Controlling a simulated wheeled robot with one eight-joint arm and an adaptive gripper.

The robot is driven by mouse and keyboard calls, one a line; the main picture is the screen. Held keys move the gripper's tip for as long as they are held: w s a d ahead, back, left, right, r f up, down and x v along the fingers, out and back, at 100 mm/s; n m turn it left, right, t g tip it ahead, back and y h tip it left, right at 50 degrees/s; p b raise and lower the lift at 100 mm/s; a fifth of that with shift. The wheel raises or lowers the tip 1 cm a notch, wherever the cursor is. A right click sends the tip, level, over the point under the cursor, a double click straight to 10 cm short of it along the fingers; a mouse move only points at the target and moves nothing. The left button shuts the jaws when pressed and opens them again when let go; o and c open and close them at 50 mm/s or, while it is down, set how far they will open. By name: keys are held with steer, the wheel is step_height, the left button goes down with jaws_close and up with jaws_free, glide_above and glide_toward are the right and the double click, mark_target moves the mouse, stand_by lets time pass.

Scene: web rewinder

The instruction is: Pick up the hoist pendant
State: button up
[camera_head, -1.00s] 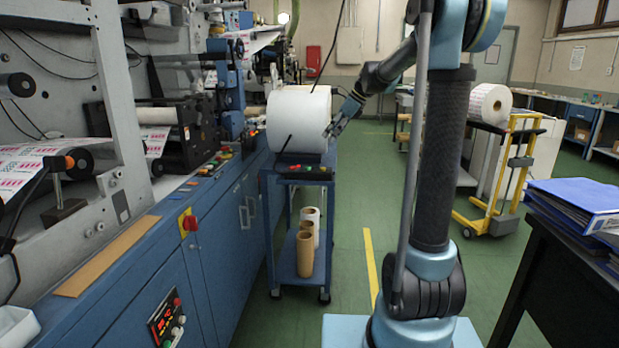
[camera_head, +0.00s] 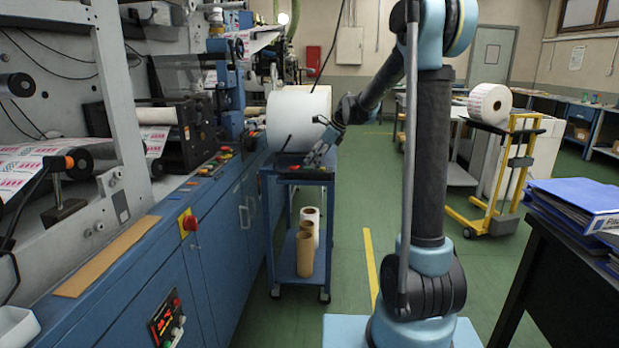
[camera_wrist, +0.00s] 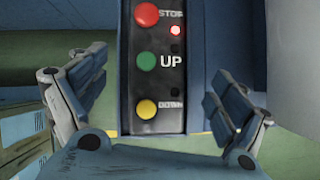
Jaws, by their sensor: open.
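The hoist pendant (camera_wrist: 160,95) fills the middle of the wrist view. It is a dark box with a red STOP button, a green UP button, a yellow DOWN button and a small lit red lamp. In the head view the pendant (camera_head: 292,168) lies on top of the blue cart, in front of the white roll, partly hidden by my gripper. My gripper (camera_head: 322,150) is above its right end. In the wrist view my gripper (camera_wrist: 158,105) is open, with one finger on each side of the pendant and a gap on both sides.
The white roll (camera_head: 297,118) sits on the blue cart (camera_head: 297,182) close behind the pendant. Cardboard cores (camera_head: 306,250) stand on its lower shelf. The blue machine cabinet (camera_head: 215,225) is close on the left. Green floor (camera_head: 355,205) is free to the right of the cart.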

mark_target(311, 169)
steer(key=shift+x, duration=1.6)
steer(key=shift+s, duration=0.1)
steer(key=c, duration=1.7)
